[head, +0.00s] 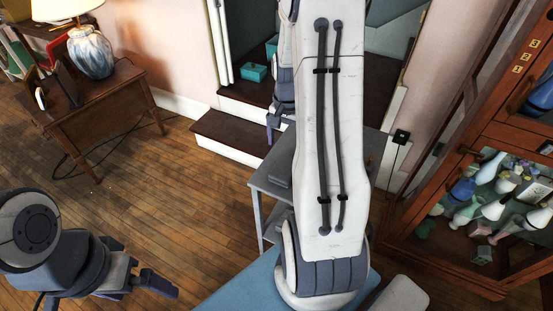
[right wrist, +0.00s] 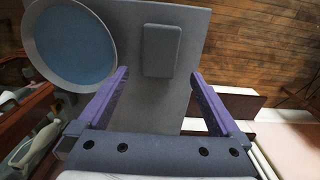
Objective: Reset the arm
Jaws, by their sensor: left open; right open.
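My left gripper (head: 150,284) is at the lower left of the head view, low over the wood floor, with its fingers pointing right. It is open and I see nothing between its fingers. My right arm rises through the middle of the head view and hides much of what lies behind it. Only part of my right gripper (head: 273,124) shows there, left of the arm. In the right wrist view my right gripper (right wrist: 159,78) has its two purple fingers wide apart and empty, above a grey table (right wrist: 200,25).
The grey table (head: 258,205) has a grey block (right wrist: 162,50) and a round blue-bottomed dish (right wrist: 72,42) in the right wrist view. A glass-fronted cabinet (head: 462,255) with vases stands at right. A wooden side table (head: 95,100) with a lamp (head: 90,50) stands at left.

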